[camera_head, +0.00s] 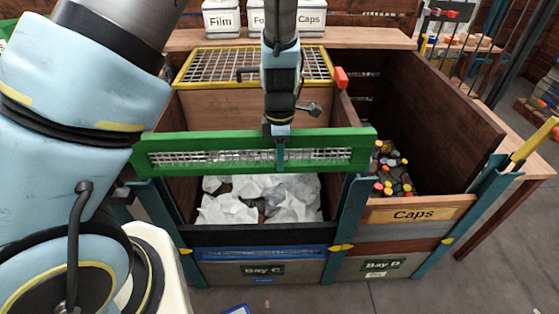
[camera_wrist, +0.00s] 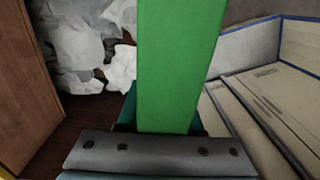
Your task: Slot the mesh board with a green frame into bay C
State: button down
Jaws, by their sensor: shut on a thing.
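The mesh board with a green frame (camera_head: 215,141) hangs level, long side left to right, across the front of bay C in the head view. My gripper (camera_head: 279,148) is shut on the middle of its top rail. In the wrist view the green rail (camera_wrist: 178,60) stands between the fingers (camera_wrist: 168,128). Bay C (camera_head: 262,269) bears its label on the grey front panel below. The board is above that panel, its ends near the two teal posts (camera_head: 347,215). Whether the ends touch the posts or their slots cannot be told.
Crumpled white film (camera_head: 265,197) fills the bin behind the board. A yellow-framed mesh board (camera_head: 178,80) lies over the back compartment. Bay D (camera_head: 381,265) and the Caps bin (camera_head: 413,214) are to the right. Labelled white tubs (camera_head: 222,20) stand on the rear shelf.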

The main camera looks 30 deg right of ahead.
jog(key=w+b, duration=0.1)
jog(key=b, duration=0.1)
jog(key=w+b, duration=0.1)
jog(key=b, duration=0.1)
jog(key=w+d+f+b, duration=0.1)
jog(key=b, duration=0.1)
jog(key=shift+d, duration=0.1)
dwell(0.3)
jog(key=shift+p, duration=0.3)
dwell(0.4)
jog(key=shift+f, duration=0.15)
notch_tip(320, 180, down, 30)
jog(key=b, duration=1.7)
jog(key=shift+f, duration=0.15)
jog(key=shift+f+b, duration=0.4)
jog(key=shift+b, duration=0.05)
jog(key=shift+c, duration=2.4)
grip_release()
jog(key=shift+f, duration=0.1)
